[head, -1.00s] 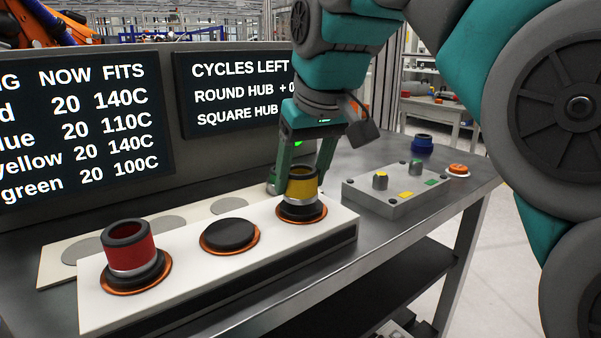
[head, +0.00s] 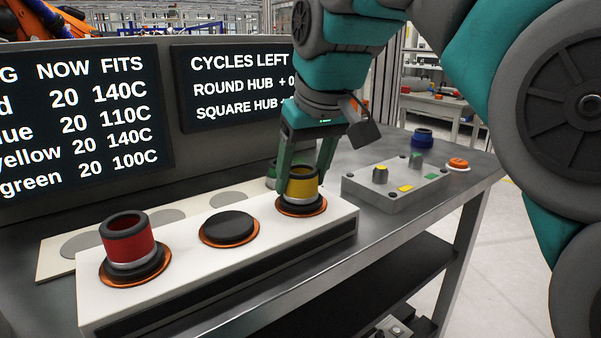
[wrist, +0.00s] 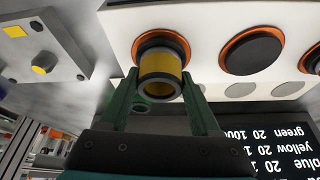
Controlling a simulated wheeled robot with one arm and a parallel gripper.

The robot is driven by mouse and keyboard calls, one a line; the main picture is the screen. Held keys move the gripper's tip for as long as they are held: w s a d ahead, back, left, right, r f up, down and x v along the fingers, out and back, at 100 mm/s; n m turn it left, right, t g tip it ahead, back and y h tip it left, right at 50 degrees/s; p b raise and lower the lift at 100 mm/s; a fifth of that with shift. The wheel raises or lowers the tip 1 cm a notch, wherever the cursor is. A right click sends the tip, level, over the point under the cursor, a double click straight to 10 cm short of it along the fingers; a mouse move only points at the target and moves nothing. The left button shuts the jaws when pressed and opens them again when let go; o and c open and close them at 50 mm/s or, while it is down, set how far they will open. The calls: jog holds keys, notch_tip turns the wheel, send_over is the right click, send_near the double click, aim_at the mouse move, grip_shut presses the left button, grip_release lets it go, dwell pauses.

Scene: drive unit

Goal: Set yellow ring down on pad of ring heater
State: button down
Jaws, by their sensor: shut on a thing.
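The yellow ring (head: 302,191) has dark rims and a silver band. It stands upright at the right-hand pad of the white ring heater (head: 190,272), over that pad's orange-edged disc (head: 322,208). My gripper (head: 308,185) reaches down from above and is shut on the yellow ring. The wrist view shows the yellow ring (wrist: 161,72) between the two green fingers, in front of the pad. I cannot tell whether the ring's underside fully touches the pad. The red ring (head: 129,239) stands on the left pad. The middle pad (head: 229,228) is bare.
A grey control box (head: 395,188) with knobs stands right of the heater. A green ring (head: 272,176) is partly hidden behind my gripper. Two screens (head: 80,125) stand at the back.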

aim_at(310, 206)
grip_release()
jog(key=p+v, duration=0.1)
jog(key=v, duration=0.6)
jog(key=shift+s+r, duration=0.1)
jog(key=shift+r, duration=0.3)
